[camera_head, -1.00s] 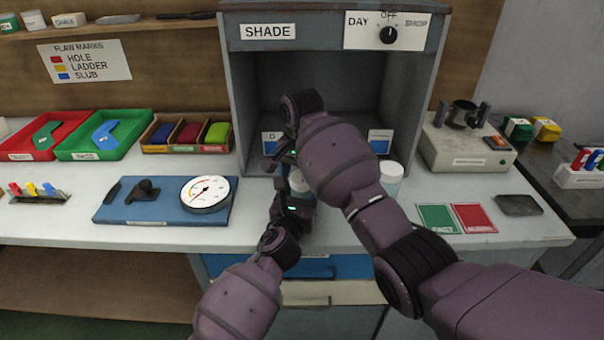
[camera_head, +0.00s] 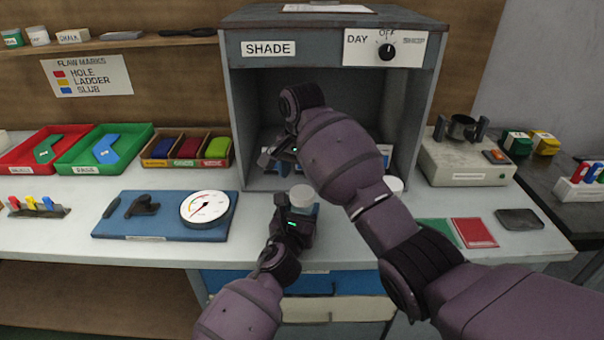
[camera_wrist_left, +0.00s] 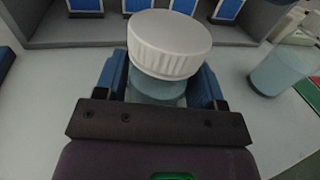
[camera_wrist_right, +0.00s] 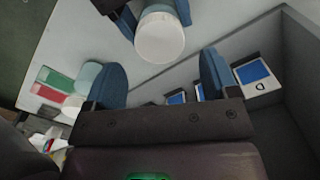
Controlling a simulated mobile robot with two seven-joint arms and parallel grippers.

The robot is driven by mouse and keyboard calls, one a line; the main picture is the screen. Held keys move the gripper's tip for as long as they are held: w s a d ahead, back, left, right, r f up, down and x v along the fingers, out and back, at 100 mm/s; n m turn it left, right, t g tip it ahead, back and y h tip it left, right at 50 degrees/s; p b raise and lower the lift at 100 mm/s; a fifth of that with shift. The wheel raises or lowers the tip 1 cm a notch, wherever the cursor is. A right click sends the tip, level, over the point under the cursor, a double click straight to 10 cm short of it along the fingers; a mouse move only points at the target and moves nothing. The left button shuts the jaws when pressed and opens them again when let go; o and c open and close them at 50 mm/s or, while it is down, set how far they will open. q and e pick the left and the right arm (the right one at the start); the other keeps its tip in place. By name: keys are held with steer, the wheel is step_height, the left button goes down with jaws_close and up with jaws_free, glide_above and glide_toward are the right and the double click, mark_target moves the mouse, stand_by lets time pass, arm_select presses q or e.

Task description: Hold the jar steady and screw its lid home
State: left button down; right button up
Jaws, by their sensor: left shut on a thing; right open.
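A jar with a white ribbed lid (camera_wrist_left: 170,45) stands between the fingers of my left gripper (camera_wrist_left: 165,85), which is shut on the jar's bluish body (camera_wrist_left: 155,88). The lid sits on top of the jar; I cannot tell how far it is screwed down. In the head view the lid (camera_head: 301,193) shows just above my left gripper (camera_head: 292,212). My right gripper (camera_head: 277,158) is open and empty, a little beyond and above the lid. In the right wrist view the lid (camera_wrist_right: 160,38) lies outside the open fingers (camera_wrist_right: 160,80).
A second jar (camera_wrist_left: 283,72) stands to the right, partly hidden by my right arm in the head view. The shade cabinet (camera_head: 240,110) rises behind, with several small cards inside. A dial gauge (camera_head: 205,208) on a blue board lies to the left.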

steer(key=r+n, duration=0.1)
steer(key=n, duration=0.2)
steer(key=w+d+r+n, duration=0.1)
steer(key=r+n, duration=0.1)
steer(key=n, duration=0.2)
steer(key=d+r+n+t+h, duration=0.1)
steer(key=n, duration=0.3)
steer(key=shift+w+r, duration=0.2)
steer(key=n, duration=0.1)
steer(key=a+n, duration=0.1)
steer(key=n, duration=0.1)
steer(key=s+f+n, duration=0.1)
steer(key=shift+s+a+n+g+y, duration=0.1)
steer(key=shift+a+n+g+y, duration=0.1)
steer(key=shift+n+g+y, duration=0.15)
steer(key=shift+s+a+n, duration=0.15)
steer(key=shift+a+n, duration=0.1)
steer(key=shift+n, duration=1.5)
